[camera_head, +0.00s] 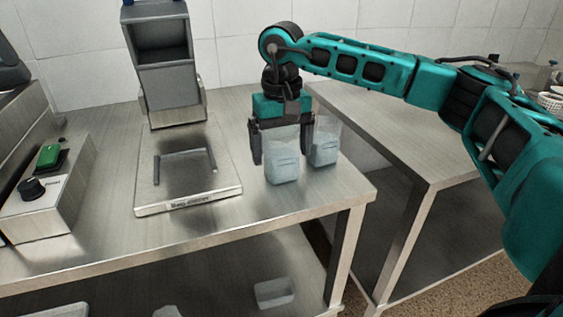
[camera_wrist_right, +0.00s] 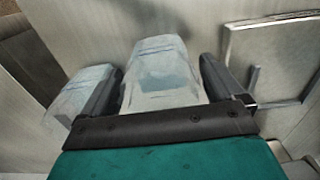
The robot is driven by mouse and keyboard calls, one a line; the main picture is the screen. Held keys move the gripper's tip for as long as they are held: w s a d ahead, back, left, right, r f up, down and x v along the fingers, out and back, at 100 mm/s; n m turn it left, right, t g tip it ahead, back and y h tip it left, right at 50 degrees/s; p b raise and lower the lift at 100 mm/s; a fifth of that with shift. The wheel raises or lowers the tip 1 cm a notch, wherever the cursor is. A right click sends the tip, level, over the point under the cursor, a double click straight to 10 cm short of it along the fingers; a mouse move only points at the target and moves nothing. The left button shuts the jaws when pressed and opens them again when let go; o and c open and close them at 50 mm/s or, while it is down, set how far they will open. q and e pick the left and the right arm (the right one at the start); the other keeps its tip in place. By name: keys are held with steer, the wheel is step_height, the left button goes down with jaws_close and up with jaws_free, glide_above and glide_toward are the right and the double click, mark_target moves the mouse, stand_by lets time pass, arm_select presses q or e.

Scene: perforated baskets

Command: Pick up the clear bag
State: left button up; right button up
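A clear bag (camera_head: 282,169) with pale contents stands upright near the right front corner of the steel table. My right gripper (camera_head: 282,154) is above and around it, pointing down, with one finger on each side. The fingers are wide apart, and I see no clear grip on the bag. The wrist view also shows this bag (camera_wrist_right: 160,77) between the fingers of the right gripper (camera_wrist_right: 162,65). A second, similar clear bag (camera_head: 325,151) stands just to the right, outside the right finger; it also shows in the wrist view (camera_wrist_right: 78,92). My left gripper is not in view.
A bag sealer (camera_head: 165,75) with a steel plate (camera_head: 222,184) stands left of the bags. A control box (camera_head: 45,205) is farther left. The table's right edge is close to the second bag. Another table (camera_head: 400,135) stands at the right. A container (camera_head: 275,292) is on the lower shelf.

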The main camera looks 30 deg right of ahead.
steer(key=c, duration=0.8)
steer(key=shift+r, duration=0.1)
steer(key=shift+c, duration=0.2)
